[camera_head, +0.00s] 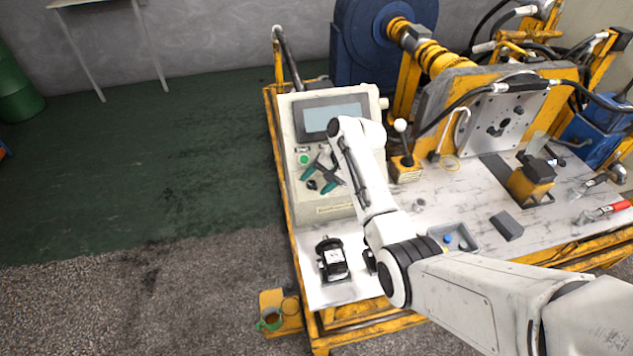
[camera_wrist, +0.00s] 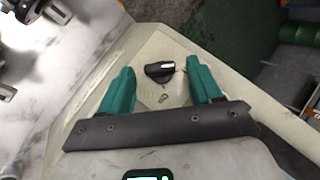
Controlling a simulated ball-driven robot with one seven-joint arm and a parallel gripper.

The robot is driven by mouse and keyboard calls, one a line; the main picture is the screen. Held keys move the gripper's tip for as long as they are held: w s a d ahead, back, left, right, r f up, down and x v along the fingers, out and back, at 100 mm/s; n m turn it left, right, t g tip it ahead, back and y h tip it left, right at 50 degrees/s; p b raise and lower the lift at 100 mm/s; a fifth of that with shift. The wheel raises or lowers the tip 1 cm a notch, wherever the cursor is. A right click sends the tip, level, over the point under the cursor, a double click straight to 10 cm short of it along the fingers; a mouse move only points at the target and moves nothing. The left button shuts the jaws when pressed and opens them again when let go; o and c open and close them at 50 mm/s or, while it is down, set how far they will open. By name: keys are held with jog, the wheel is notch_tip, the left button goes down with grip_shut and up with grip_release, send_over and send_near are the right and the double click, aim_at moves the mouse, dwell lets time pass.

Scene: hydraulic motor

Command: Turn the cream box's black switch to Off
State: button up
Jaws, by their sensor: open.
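The cream box (camera_head: 320,207) stands on the left end of the workbench, with a screen (camera_head: 333,117) and a green button (camera_head: 303,159) on its sloped face. Its black switch (camera_wrist: 160,71) is a small round knob with a light mark on its grip; in the head view the switch (camera_head: 312,185) is small and close to my fingers. My gripper (camera_head: 318,180) is open over the lower part of the panel. In the wrist view my teal fingers (camera_wrist: 161,67) appear on either side of the switch, with gaps, apparently not touching it. Lettering below the switch is unreadable.
A ball-topped lever (camera_head: 401,143) on a yellow base stands right of the box. A black and silver part (camera_head: 331,258) lies in front of it. A grey tray (camera_head: 453,240) and a dark block (camera_head: 506,226) lie further right.

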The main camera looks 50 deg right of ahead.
jog(key=v, duration=1)
jog(key=shift+r+b, duration=0.15)
jog(key=shift+b, duration=0.25)
jog(key=shift+a, duration=0.1)
jog(key=s+a+f+n+g, duration=0.1)
jog(key=s+a+f, duration=0.2)
jog(key=a, duration=0.1)
jog(key=s+a+f+n+g+h, duration=0.1)
jog(key=s+a+f+n, duration=0.1)
jog(key=s+a+f, duration=0.2)
jog(key=s+a+f+n, duration=0.1)
jog(key=s+a+f, duration=0.3)
jog(key=a, duration=0.1)
jog(key=shift+a+n+g+h+b, duration=0.3)
jog(key=shift+n+g, duration=0.1)
jog(key=s+a+n+g+h, duration=0.1)
jog(key=s+a+n, duration=0.2)
jog(key=s, duration=0.6)
jog(key=s+a+n+h, duration=0.1)
jog(key=s+a+n, duration=0.3)
jog(key=s, duration=0.5)
jog(key=shift+s+a+f+g+h+b, duration=0.35)
jog(key=shift+a+f+g, duration=0.1)
jog(key=shift+a, duration=0.35)
